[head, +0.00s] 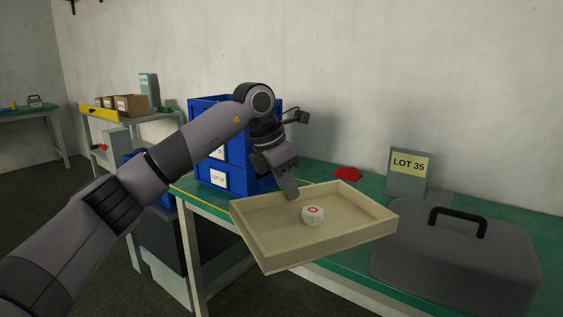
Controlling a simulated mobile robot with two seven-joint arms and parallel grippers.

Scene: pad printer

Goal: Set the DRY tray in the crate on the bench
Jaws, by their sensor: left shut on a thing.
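A shallow cream tray (362,237) hangs tilted in front of the green bench, with a small white round piece with a red ring (313,216) inside it. My left gripper (290,190) is shut on the tray's back left rim. No DRY label is readable on the tray. A blue crate (238,176) with white LOT labels stands on the bench behind my left arm, which hides part of it. The tray is to the right of the crate and nearer to me. My right gripper is not in view.
On the green bench (320,177) lies a red cloth-like item (347,174). A grey stand with a LOT 35 sign (410,165) and a grey case with a black handle (455,255) are at the right. A side table (160,121) holds several cardboard boxes.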

